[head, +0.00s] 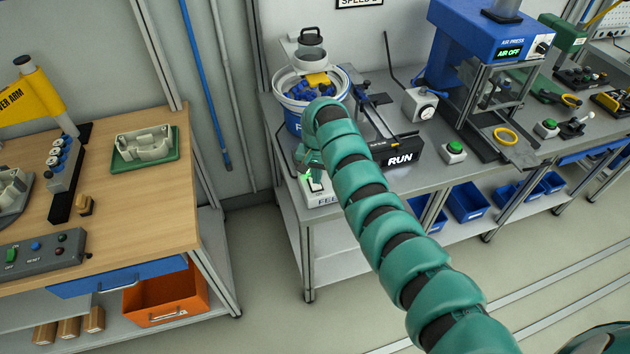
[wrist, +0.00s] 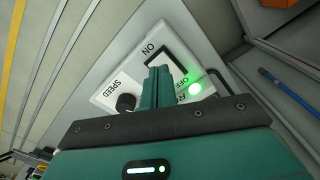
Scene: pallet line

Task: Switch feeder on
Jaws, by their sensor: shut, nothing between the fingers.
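The feeder control box (head: 320,199) is a pale box at the left end of the grey bench, partly hidden by my arm. In the wrist view its slanted panel (wrist: 135,75) carries a black rocker switch (wrist: 170,57) between the words ON and OFF, a black SPEED knob (wrist: 126,102) and a glowing green lamp (wrist: 195,89). My gripper (wrist: 159,72) is shut and empty, its fingertips over the switch and hiding part of it. I cannot tell whether they touch it. The feeder display (head: 399,158) behind reads RUN.
A white and blue feeder bowl (head: 290,110) holding blue and yellow parts stands behind the box. A white unit with a dial (head: 419,104) and a green button (head: 455,150) stand to the right. A wooden bench (head: 150,190) stands left, with a floor gap between.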

